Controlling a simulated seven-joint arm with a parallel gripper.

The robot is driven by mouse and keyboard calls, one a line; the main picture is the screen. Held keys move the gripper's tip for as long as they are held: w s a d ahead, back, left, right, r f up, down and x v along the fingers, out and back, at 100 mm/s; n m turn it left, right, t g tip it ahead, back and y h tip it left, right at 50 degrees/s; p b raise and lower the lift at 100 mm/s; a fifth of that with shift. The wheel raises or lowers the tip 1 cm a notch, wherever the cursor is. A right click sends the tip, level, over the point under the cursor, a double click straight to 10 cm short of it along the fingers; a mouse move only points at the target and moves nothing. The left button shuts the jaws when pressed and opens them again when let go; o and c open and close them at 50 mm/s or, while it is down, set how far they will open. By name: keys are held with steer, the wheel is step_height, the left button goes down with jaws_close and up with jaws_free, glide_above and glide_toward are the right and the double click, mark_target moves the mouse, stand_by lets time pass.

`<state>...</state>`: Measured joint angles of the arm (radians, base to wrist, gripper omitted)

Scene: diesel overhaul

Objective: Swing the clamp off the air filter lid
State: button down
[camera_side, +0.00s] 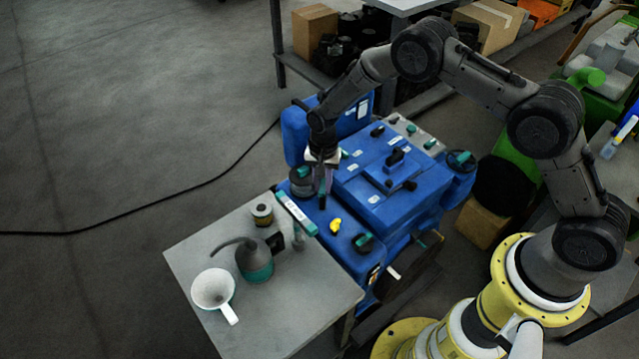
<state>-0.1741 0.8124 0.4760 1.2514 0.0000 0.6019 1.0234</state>
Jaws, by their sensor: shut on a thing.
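The air filter (301,188) is a dark grey round housing with a lid, at the near left corner of the blue engine (385,185). My gripper (324,186) points down just to the right of the lid, at the engine's left side. Its fingers are shut on a small part beside the lid, which looks to be the clamp. The clamp is mostly hidden by the fingers, and I cannot tell its exact angle or whether it touches the lid.
A teal bar with a white label (297,212) lies just in front of the filter. A yellow part (335,226) sits on the engine.

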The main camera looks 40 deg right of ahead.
steer(key=m, duration=0.4)
steer(key=shift+m, duration=0.4)
steer(key=m, duration=0.3)
stand_by(0.3)
steer(key=c, duration=0.8)
jaws_free()
steer(key=shift+o, duration=0.2)
steer(key=shift+r, duration=0.1)
